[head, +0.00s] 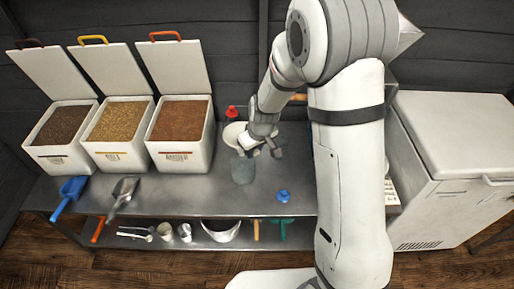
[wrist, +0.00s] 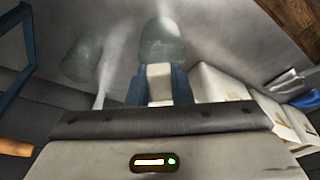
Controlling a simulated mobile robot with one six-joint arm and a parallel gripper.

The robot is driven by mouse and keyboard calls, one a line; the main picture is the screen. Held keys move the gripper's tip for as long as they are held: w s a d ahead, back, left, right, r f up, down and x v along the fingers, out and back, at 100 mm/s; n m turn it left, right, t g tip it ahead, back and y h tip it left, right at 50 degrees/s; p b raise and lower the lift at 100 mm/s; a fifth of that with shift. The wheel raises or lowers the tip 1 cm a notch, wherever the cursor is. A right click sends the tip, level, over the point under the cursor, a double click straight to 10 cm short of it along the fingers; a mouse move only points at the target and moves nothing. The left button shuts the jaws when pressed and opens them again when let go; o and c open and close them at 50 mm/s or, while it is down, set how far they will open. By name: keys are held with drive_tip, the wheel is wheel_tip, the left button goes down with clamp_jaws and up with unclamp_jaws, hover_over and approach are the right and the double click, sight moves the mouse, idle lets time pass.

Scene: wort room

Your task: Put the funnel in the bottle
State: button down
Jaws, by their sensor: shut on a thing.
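The funnel (head: 234,134) looks like a pale, round, wide-mouthed piece at the left side of my gripper (head: 262,152) in the head view. My gripper is shut on it, above the steel bench; the exact grip is partly hidden by the gripper itself. In the wrist view a white piece shows between the blue-grey fingers (wrist: 160,82). The bottle looks like the greenish, see-through vessel (head: 243,170) standing just below and in front of the fingers. It also shows beyond the fingertips in the wrist view (wrist: 162,42). I cannot tell whether funnel and bottle touch.
Three open grain bins (head: 180,155) stand to the left. A red-topped item (head: 231,112) is behind the gripper. A blue scoop (head: 70,190), a metal scoop (head: 122,192) and a small blue item (head: 283,196) lie along the bench front. A white chest (head: 450,150) stands at right.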

drive_tip(key=shift+s+d+b+x, duration=0.1)
drive_tip(key=shift+s+b+x, duration=0.05)
drive_tip(key=shift+b+x, duration=0.65)
drive_tip(key=shift+s+d+b+x, duration=0.1)
drive_tip(key=shift+s+b+x, duration=0.1)
drive_tip(key=shift+b+x, duration=0.55)
drive_tip(key=shift+s+d+b+x, duration=0.1)
drive_tip(key=shift+s+b+x, duration=0.05)
drive_tip(key=shift+b+x, duration=0.65)
drive_tip(key=shift+f, duration=0.2)
drive_tip(key=c, duration=1.2)
unclamp_jaws()
drive_tip(key=shift+r, duration=0.1)
